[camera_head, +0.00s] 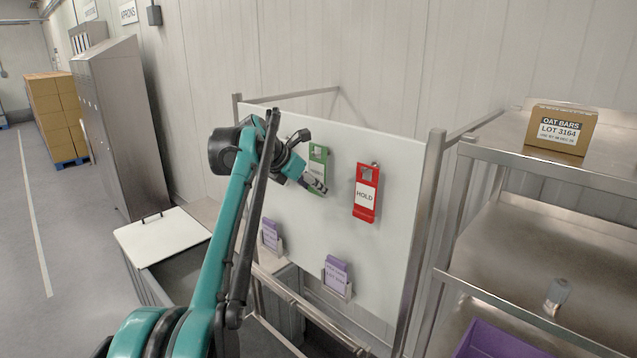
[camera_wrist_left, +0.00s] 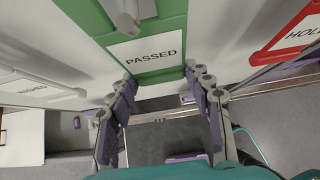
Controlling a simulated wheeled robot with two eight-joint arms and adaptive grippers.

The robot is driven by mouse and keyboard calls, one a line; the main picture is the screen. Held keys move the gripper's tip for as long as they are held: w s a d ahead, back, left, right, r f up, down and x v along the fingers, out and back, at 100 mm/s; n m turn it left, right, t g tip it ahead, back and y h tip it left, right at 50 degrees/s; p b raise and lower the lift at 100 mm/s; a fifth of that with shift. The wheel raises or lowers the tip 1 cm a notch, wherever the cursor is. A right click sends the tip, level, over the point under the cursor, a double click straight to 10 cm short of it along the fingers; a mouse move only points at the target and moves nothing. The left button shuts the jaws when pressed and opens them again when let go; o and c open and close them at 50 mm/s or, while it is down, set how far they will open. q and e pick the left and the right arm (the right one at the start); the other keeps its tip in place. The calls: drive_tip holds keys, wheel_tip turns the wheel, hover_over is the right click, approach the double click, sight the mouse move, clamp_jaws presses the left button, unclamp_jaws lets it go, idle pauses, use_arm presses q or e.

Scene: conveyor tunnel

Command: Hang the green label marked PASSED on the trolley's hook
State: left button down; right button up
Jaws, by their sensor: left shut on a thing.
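The green label marked PASSED (camera_head: 318,154) is upright against the white board, to the left of the red HOLD label (camera_head: 366,193). In the left wrist view its white PASSED panel (camera_wrist_left: 153,58) faces me, and a grey peg (camera_wrist_left: 126,18) shows at its hole. My left gripper (camera_head: 316,186) is at the label's lower part. In the wrist view its two fingers (camera_wrist_left: 162,98) are on either side of the label's lower edge, shut on it. My right gripper is not in view. I cannot make out a trolley hook.
A steel shelf unit (camera_head: 540,173) stands right of the board, with an OAT BARS carton (camera_head: 561,130) on top, a small grey object (camera_head: 556,296) below and a purple bin (camera_head: 497,343).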

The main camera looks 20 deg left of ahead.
use_arm(q)
drive_tip(key=s+a, duration=0.2)
drive_tip(key=s, duration=0.4)
drive_tip(key=shift+b, duration=0.45)
drive_tip(key=shift+w+f, duration=0.1)
drive_tip(key=shift+f, duration=0.05)
